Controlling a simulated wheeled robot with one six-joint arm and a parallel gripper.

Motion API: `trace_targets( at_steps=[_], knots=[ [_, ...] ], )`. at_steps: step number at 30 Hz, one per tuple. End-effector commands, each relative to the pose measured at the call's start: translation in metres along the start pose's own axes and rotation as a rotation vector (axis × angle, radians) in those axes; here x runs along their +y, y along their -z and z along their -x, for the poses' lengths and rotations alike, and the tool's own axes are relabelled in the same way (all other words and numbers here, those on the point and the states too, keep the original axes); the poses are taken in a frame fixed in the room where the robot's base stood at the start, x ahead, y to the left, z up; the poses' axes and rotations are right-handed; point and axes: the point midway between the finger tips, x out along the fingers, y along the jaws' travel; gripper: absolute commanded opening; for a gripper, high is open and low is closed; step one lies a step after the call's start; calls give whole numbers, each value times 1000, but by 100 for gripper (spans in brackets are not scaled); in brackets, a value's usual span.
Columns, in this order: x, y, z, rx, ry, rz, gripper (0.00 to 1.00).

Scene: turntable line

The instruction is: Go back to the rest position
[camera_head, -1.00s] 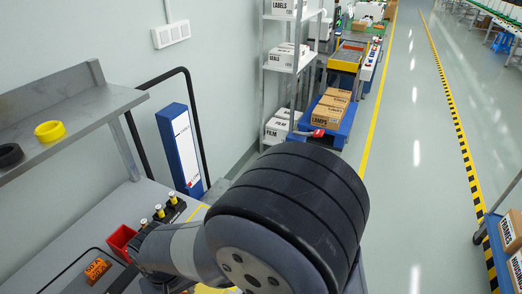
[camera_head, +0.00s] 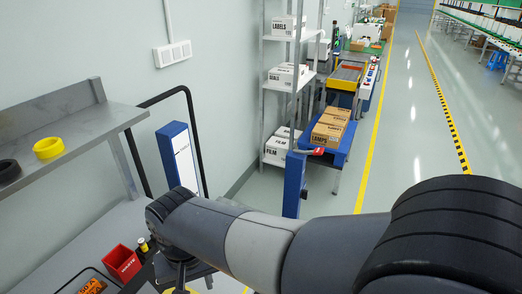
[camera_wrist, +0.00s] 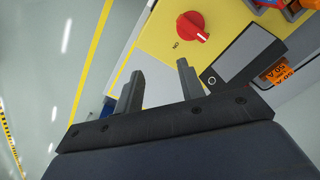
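My gripper (camera_wrist: 158,88) shows in the wrist view with its two dark fingers apart and nothing between them. In that view it is in front of a yellow panel (camera_wrist: 160,38) with a red rotary knob (camera_wrist: 190,27) and a grey-black plate (camera_wrist: 247,55). In the head view my arm reaches across the lower part of the picture, and its far end is over the workbench at lower left. My fingers are hidden in the head view.
A red bin (camera_head: 122,263) and an orange item (camera_head: 93,287) lie on the workbench. A shelf (camera_head: 75,130) above holds a yellow ring (camera_head: 48,148) and a black ring (camera_head: 9,171). A blue cart (camera_head: 338,153) carries cardboard boxes (camera_head: 328,134). The floor aisle at right is clear.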

Motion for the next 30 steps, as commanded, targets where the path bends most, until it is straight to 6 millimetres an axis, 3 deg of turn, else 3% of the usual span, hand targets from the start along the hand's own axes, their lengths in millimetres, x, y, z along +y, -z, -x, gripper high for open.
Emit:
trace_targets(
  at_steps=[6,12,18,30],
  knots=[
    [44,-5,-5,32,-1,-37,37],
    [70,-11,-8,52,-4,-57,37],
    [80,-14,-9,61,-6,-63,37],
    [81,-15,-10,60,-8,-61,37]
  ],
)
